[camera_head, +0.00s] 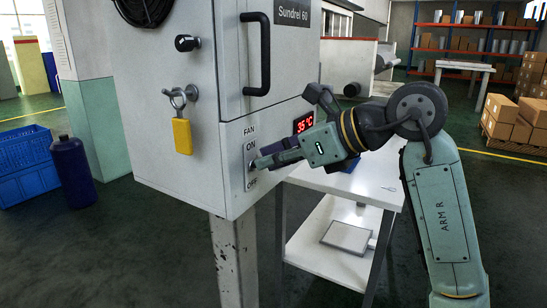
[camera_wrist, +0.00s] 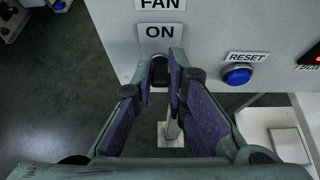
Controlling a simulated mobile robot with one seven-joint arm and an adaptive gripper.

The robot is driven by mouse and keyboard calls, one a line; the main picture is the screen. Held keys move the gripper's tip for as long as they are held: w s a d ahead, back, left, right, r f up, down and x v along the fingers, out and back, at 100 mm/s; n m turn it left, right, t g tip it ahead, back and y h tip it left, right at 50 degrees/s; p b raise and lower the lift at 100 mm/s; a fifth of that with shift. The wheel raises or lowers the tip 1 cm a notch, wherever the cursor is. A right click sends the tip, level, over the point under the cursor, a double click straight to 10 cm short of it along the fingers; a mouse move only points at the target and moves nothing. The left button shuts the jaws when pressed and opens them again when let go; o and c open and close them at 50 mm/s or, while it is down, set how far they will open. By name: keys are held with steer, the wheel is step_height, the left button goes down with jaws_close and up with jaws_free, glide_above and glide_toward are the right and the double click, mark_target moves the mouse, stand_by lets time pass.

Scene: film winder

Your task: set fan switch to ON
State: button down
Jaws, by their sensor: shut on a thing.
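The fan switch (camera_wrist: 159,70) is a small dark part on the front of the light grey cabinet (camera_head: 169,100). It sits between an ON label (camera_head: 250,146) above and an OFF label (camera_head: 251,184) below, under a FAN label (camera_head: 249,130). My gripper (camera_head: 256,165) reaches in from the right, with its fingertips at the switch. In the wrist view, the purple-padded fingers (camera_wrist: 162,78) are closed in around the dark switch, just below the ON label. The fingers partly hide it, so I cannot tell which way it is set.
A blue RESET button (camera_wrist: 238,75) is right of the switch. A red 35 °C display (camera_head: 303,122) is beyond my gripper. A black handle (camera_head: 264,55) and a yellow padlock (camera_head: 182,136) stick out above and left. A white table (camera_head: 350,184) stands behind my arm.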

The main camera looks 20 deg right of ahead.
steer(key=c, duration=1.6)
jaws_free()
steer(key=v, duration=1.2)
